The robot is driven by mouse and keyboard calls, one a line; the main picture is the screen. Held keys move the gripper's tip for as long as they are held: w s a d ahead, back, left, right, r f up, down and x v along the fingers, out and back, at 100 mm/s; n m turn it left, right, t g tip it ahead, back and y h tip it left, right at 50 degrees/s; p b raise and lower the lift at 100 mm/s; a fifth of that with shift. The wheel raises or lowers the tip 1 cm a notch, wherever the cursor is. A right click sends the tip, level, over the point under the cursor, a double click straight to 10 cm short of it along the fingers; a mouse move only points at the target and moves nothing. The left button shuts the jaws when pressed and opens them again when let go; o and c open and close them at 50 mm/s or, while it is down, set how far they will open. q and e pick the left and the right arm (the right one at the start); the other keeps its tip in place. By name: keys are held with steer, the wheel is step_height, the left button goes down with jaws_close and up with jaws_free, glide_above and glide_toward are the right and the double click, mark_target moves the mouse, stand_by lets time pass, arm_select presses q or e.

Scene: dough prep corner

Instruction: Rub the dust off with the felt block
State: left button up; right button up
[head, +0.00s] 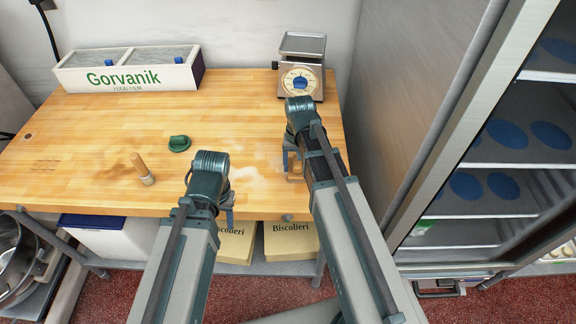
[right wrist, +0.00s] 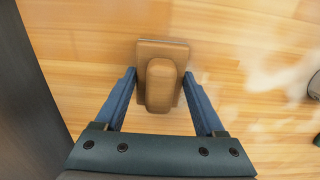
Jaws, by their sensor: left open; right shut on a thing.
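The felt block (right wrist: 162,48), tan-brown with a rounded grip on top, is between the fingers of my right gripper (right wrist: 161,76) in the right wrist view. My right gripper (head: 292,160) is shut on its grip, over the right part of the wooden table. In the head view the block is mostly hidden by the arm. Pale dust (head: 243,172) is smeared on the tabletop left of the block; it also shows at the right of the right wrist view (right wrist: 275,105). My left gripper (head: 228,203) is open and empty near the table's front edge.
A wooden-handled tool (head: 142,168) and a green object (head: 179,143) stand on the table (head: 80,145) to the left. A Gorvanik box (head: 130,77) and a scale (head: 301,75) are at the back. A steel fridge (head: 425,90) borders the right side.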

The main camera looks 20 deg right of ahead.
mark_target(276, 161)
steer(key=shift+s+d, duration=0.2)
steer(key=shift+d, duration=0.4)
steer(key=shift+r, duration=0.1)
steer(key=shift+r+p, duration=0.6)
steer(key=shift+p, duration=0.05)
steer(key=shift+w+a, duration=0.1)
steer(key=shift+a, duration=0.05)
steer(key=shift+w+a, duration=3.15)
steer(key=shift+w, duration=0.05)
steer(key=shift+f+b, duration=0.3)
steer(key=shift+f+b, duration=0.45)
steer(key=shift+f, duration=0.05)
